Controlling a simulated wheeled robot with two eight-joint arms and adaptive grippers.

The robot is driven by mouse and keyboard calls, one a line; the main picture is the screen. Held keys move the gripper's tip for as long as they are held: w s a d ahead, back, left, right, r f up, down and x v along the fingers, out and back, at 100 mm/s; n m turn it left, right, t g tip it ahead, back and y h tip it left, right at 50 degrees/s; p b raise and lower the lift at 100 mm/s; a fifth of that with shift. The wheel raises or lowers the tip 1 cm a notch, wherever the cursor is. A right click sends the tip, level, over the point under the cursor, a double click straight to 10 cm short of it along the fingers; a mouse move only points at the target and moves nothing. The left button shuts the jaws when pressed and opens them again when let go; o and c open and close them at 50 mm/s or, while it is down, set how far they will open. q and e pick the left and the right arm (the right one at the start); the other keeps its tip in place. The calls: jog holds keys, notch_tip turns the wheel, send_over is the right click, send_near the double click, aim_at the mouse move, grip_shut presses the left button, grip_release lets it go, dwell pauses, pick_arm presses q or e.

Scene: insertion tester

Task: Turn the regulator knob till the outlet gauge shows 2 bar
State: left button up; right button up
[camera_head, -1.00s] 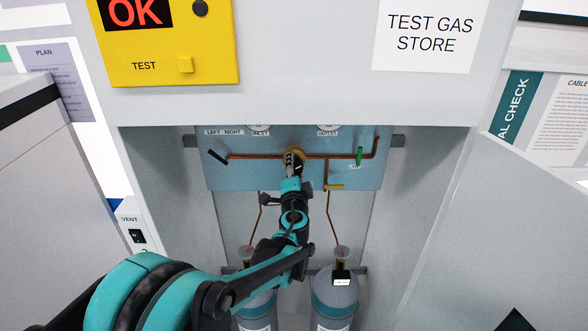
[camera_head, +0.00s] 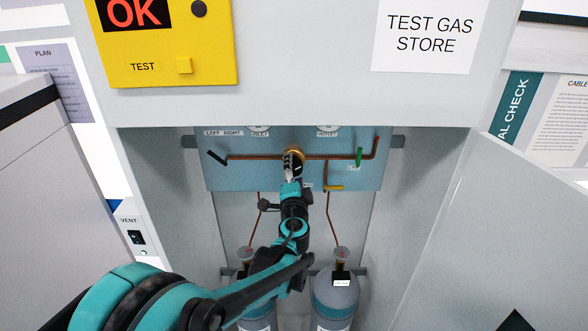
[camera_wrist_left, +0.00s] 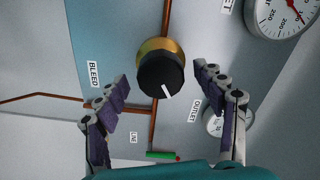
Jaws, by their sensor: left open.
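The regulator knob (camera_wrist_left: 161,77) is black with a white mark and sits on a brass body (camera_wrist_left: 150,47). In the left wrist view it stands between and beyond the fingers of my left gripper (camera_wrist_left: 158,88), which are spread apart and do not touch it. In the head view my left gripper (camera_head: 291,166) is in front of the brass body (camera_head: 294,152) and hides most of the knob. The outlet gauge (camera_head: 328,128) is mostly cut off by the cabinet edge. In the left wrist view the outlet gauge (camera_wrist_left: 214,121) is partly behind a finger, and its reading cannot be told.
The inlet gauge (camera_wrist_left: 290,12) is at the upper right of the wrist view. Copper pipes, a green lever (camera_head: 359,157) and a brass bleed valve (camera_head: 334,187) are close by on the panel (camera_head: 225,177). Two gas cylinders (camera_head: 337,294) stand below. Cabinet walls bound both sides.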

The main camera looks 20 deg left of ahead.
pick_arm(q)
jog(key=v, duration=1)
jog(key=s+a+f+n+g+b, duration=0.3)
jog(key=s+f+n+b, duration=0.15)
jog(key=f, duration=0.35)
jog(key=s+a+f+n+g+b, duration=0.35)
jog(key=s+f+b, duration=0.25)
jog(key=f, duration=0.2)
jog(key=s+d+f+n+g+h+b, duration=0.1)
jog(key=s+d+f+g+h+b, duration=0.1)
jog(key=s+f, duration=0.5)
jog(key=s+d+f+n+g+h+b, duration=0.2)
jog(key=s+f+b, duration=0.4)
jog(key=f, duration=0.4)
jog(key=s+d+h, duration=0.1)
jog(key=d, duration=0.1)
jog(key=shift+d+b, duration=0.35)
